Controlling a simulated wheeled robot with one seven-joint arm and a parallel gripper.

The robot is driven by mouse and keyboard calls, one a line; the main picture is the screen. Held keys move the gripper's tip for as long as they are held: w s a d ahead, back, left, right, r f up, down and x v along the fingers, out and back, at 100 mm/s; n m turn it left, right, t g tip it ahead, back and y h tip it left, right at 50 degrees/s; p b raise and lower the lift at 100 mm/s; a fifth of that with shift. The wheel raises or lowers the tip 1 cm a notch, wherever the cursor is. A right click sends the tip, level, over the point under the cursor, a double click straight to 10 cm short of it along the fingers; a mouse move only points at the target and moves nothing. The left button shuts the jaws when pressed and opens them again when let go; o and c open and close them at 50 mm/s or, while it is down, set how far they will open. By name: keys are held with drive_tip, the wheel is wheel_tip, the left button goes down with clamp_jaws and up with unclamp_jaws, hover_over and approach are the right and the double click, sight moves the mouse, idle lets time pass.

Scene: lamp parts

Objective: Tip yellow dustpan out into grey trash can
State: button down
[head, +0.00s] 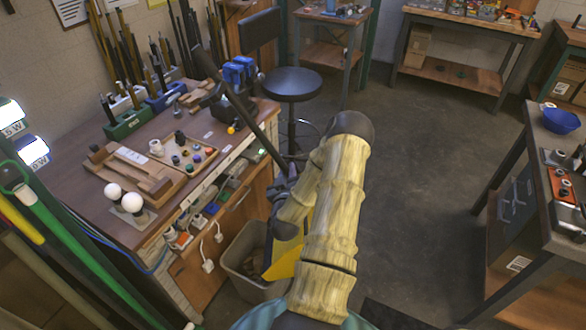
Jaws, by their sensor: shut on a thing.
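The yellow dustpan (284,262) shows low in the middle of the head view, partly hidden behind my sleeved arm. It hangs tilted over the right side of the grey trash can (240,284). The can stands on the floor beside the workbench, with some brown contents visible inside. A long dark pole runs from the upper left down to my gripper (282,185); it looks like the dustpan's handle. My gripper is shut on the dustpan, but its fingertips are small and mostly hidden by the arm. Whether anything lies in the pan cannot be seen.
The workbench (75,195) at left holds wooden parts, two white bulbs (132,202), a tray of small knobs (182,158) and tools. A black stool (292,84) stands behind. Another bench with a blue bowl (561,121) is at right. The floor between is clear.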

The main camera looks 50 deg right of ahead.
drive_tip(key=shift+n, duration=0.6)
drive_tip(key=shift+w+a+r, duration=0.2)
drive_tip(key=shift+w+a, duration=0.5)
drive_tip(key=shift+w, duration=0.1)
drive_tip(key=shift+w+a+r, duration=0.15)
drive_tip(key=shift+w+a, duration=0.55)
drive_tip(key=shift+w, duration=0.1)
drive_tip(key=w+a+n, duration=0.2)
drive_tip(key=w+a, duration=0.4)
drive_tip(key=shift+w+f, duration=0.15)
drive_tip(key=shift+w, duration=0.1)
idle(3.7)
drive_tip(key=shift+r+p, duration=0.3)
drive_tip(key=shift+r, duration=0.45)
drive_tip(key=shift+d, duration=0.1)
drive_tip(key=shift+f+b, duration=0.6)
drive_tip(key=shift+f, duration=0.15)
